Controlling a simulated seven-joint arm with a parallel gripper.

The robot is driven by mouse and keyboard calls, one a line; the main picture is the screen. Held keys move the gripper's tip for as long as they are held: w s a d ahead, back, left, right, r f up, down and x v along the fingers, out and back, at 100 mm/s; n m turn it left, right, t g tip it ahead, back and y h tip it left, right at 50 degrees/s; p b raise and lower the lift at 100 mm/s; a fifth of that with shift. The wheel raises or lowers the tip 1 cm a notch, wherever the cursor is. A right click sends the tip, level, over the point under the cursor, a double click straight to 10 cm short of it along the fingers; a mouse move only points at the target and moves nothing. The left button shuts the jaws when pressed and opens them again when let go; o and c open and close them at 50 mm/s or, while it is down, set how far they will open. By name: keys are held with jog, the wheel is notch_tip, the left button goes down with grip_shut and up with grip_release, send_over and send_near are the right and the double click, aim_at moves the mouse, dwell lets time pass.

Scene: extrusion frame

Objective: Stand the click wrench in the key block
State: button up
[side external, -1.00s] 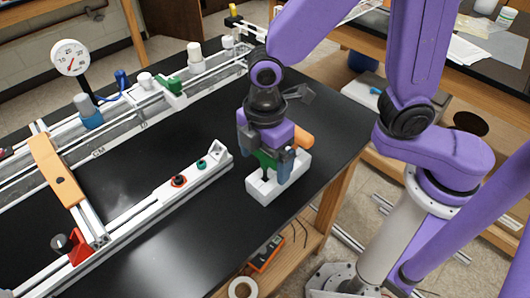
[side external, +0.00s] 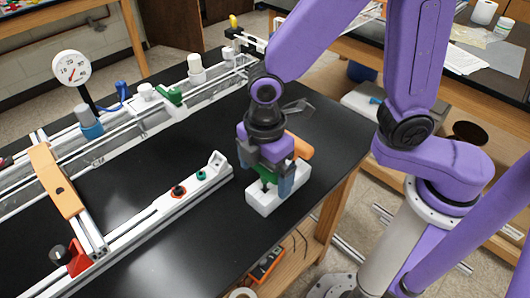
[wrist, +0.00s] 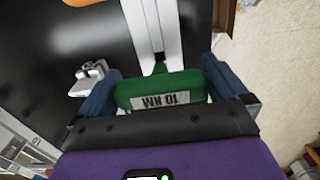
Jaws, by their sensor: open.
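The click wrench (side external: 264,173) has a green head, and a dark shaft runs down from it to the white key block (side external: 262,201). It looks upright at the block, but I cannot tell how deep it sits. The same gripper (wrist: 162,92) shows in the wrist view. The block (wrist: 152,25) runs away beyond the wrench there.
An orange handle (side external: 299,146) is just behind my gripper, at the block's far end. The extrusion frame with an orange crosspiece (side external: 56,183) stands further left. Black tabletop between is clear.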

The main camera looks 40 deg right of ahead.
notch_tip(320, 180, up, 17)
jog(key=s+d+f+m, duration=0.1)
jog(key=d, duration=0.2)
jog(key=s+d+f, duration=0.1)
jog(key=d+f, duration=0.1)
jog(key=s+d+f+m, duration=0.1)
jog(key=d+f, duration=0.1)
jog(key=d, duration=0.1)
jog(key=shift+s+d+m, duration=0.1)
jog(key=shift+d+m, duration=0.2)
jog(key=shift+d, duration=0.05)
jog(key=s+d+f+m, duration=0.2)
jog(key=s+d+f, duration=0.3)
jog(key=s+d, duration=0.4)
jog(key=shift+d+f+m, duration=0.25)
jog(key=shift+m, duration=0.15)
dwell(2.9)
